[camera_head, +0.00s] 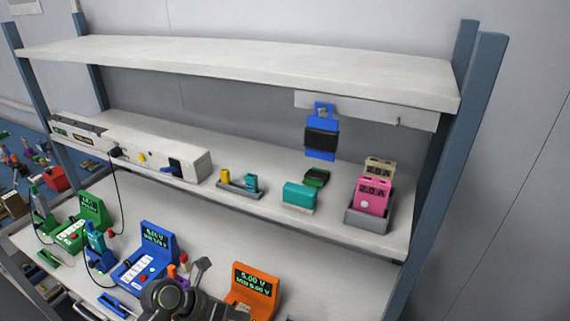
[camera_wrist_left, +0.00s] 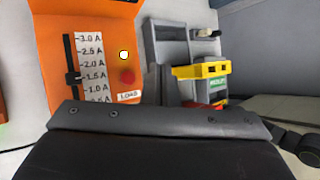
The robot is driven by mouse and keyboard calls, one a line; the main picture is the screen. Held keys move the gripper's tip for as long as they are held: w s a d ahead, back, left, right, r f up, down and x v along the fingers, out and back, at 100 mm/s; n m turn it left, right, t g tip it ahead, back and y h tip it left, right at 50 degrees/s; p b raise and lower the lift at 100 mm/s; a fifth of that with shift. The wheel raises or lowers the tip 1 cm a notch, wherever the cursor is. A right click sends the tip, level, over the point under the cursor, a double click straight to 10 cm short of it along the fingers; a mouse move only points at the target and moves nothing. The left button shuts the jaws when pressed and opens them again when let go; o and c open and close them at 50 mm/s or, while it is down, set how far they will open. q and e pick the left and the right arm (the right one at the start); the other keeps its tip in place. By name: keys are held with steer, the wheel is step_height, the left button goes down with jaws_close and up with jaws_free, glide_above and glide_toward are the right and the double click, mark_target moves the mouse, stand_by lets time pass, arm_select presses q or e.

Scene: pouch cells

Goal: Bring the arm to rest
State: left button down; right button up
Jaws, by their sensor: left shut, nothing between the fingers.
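My left arm (camera_head: 168,298) comes in at the bottom of the head view, dark and rounded. My left gripper (camera_head: 203,263) shows there as a small grey shape, shut and empty, between the blue meter unit (camera_head: 146,260) and the orange meter unit (camera_head: 254,288). In the left wrist view, the dark gripper body fills the bottom and an orange panel (camera_wrist_left: 100,40) with an amp scale, slider and red button stands beyond it. I cannot tell whether the gripper touches anything. My right gripper is not in view.
A green meter unit (camera_head: 85,222) stands at left. A yellow part (camera_wrist_left: 200,70) shows in the wrist view.

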arm_select(q)
steer(key=w+a+r+n+t+h, duration=0.2)
steer(key=a+r+n+t, duration=0.1)
steer(key=r+n+t, duration=1.05)
steer(key=s+a+r+n+t+y, duration=0.2)
steer(key=a+r+n+t+y, duration=0.35)
steer(key=a+n+y, duration=0.7)
steer(key=s+a+f+n+g+y, duration=0.4)
steer(key=a+f+n+g+y, duration=0.15)
steer(key=n, duration=0.35)
steer(key=s+d+f+n+g+h, duration=0.3)
steer(key=s+f+g, duration=0.4)
steer(key=s+f, duration=0.15)
steer(key=s+d+f+n+g+h, duration=0.25)
steer(key=s+f+g, duration=0.4)
steer(key=s, duration=0.35)
step_height(320, 180, down, 28)
steer(key=s+a+g+b, duration=0.1)
steer(key=a+b, duration=0.1)
steer(key=b, duration=0.1)
steer(key=s+d+f+g+b, duration=0.1)
steer(key=s+f+b, duration=0.1)
steer(key=s+f, duration=1.2)
step_height(320, 180, down, 3)
steer(key=shift+s+d+r+n+h, duration=0.1)
steer(key=shift+s+d+n+h, duration=0.15)
steer(key=shift+s+n+h, duration=0.15)
